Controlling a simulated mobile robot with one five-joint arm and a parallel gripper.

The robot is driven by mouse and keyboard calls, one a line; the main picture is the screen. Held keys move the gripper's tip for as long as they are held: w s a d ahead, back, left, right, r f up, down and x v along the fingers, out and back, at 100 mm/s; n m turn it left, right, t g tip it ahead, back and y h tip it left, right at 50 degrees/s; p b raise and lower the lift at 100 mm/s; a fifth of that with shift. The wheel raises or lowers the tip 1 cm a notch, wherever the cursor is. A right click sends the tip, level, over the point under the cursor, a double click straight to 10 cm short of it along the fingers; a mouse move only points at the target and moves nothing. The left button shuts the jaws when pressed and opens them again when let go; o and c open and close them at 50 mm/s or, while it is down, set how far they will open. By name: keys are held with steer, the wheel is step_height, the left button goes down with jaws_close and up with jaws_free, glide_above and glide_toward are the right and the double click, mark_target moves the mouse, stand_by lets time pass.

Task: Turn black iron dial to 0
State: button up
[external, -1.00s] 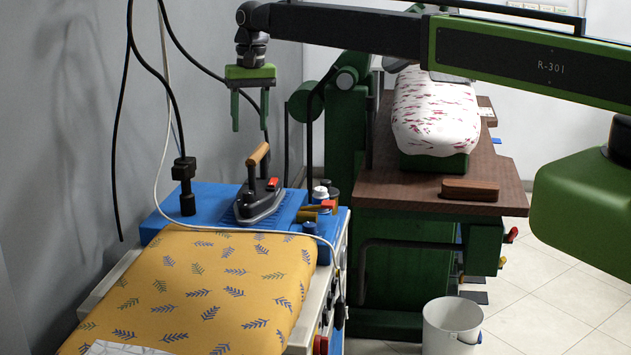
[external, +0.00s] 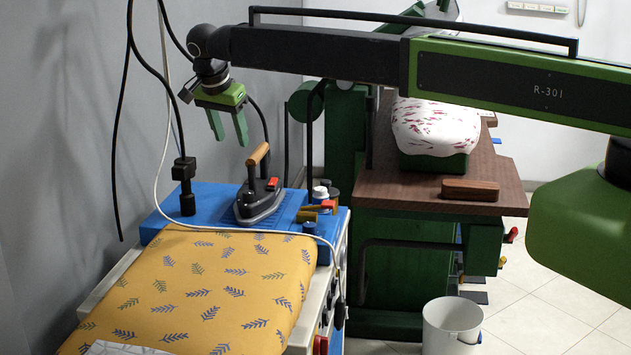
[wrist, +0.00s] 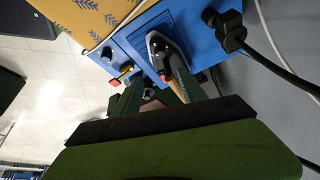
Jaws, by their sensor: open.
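The black iron (external: 258,203) stands on the blue plate (external: 205,208) of the ironing station, with a wooden handle (external: 259,153) and a small red part on it. I cannot tell which is the iron dial, and no markings are readable. My gripper (external: 231,133) is open and empty, tilted, above and left of the iron. In the wrist view its fingers (wrist: 157,92) partly cover the iron (wrist: 165,52) and the knobs.
A yellow leaf-patterned pad (external: 200,290) fills the front of the station. A black plug-like fitting (external: 185,185) with cables stands left of the iron. A white hose crosses the station. A brown pressing table (external: 415,185) stands right, with a white bucket (external: 452,325) on the floor.

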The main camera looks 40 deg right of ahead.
mark_target(248, 192)
steer(key=b+x, duration=1.6)
steer(key=x, duration=0.1)
steer(key=shift+f, duration=0.35)
steer(key=shift+d+r, duration=0.1)
steer(key=shift+r, duration=0.05)
jaws_close()
